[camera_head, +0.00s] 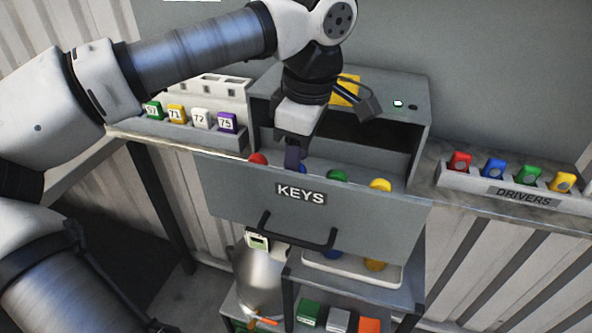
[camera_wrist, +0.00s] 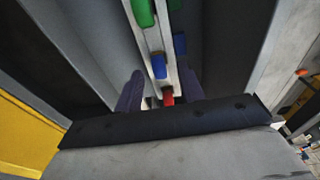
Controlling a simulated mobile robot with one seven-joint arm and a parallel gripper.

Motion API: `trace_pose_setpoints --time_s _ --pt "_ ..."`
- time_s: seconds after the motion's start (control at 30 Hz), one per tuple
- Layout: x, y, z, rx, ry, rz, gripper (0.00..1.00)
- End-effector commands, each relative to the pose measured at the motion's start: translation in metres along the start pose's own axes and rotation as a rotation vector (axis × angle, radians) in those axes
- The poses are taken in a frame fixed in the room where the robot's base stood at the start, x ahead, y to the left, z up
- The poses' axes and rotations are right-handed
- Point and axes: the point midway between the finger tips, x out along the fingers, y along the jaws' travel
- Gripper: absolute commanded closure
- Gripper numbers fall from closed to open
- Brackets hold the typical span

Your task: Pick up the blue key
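The blue key (camera_wrist: 158,66) stands in a pale rack in the open grey drawer labelled KEYS (camera_head: 232,197). In the wrist view it lies between the red key (camera_wrist: 168,97) and the green key (camera_wrist: 143,12). In the head view only a small bit of the blue key (camera_head: 303,168) shows beside my fingers. My gripper (camera_head: 293,158) points down into the drawer at the blue key. In the wrist view my gripper's two dark fingers (camera_wrist: 161,78) are spread apart, with the blue key in line with the gap. I cannot tell whether they touch it.
The drawer also holds red (camera_head: 258,159), green (camera_head: 337,176) and yellow (camera_head: 380,185) keys. A DRIVERS rack (camera_head: 470,185) with coloured pieces stands at the right. Numbered tags (camera_head: 176,113) stand in a tray at the left. The grey cabinet (camera_head: 418,120) rises behind the drawer.

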Motion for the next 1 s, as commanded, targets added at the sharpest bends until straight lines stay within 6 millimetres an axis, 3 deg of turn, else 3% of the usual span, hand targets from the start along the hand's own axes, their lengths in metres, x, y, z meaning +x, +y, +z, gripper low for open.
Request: trace_pose_setpoints --time_s 0.17,0.43,0.73,1.0 --pt "0.019 0.000 0.000 -0.001 0.000 0.000 0.61" --pt "0.022 0.000 0.000 -0.001 -0.001 0.001 0.62" --pt "0.022 0.000 0.000 -0.001 -0.001 0.000 1.00" --pt "0.022 0.000 0.000 -0.001 -0.001 0.001 1.00"
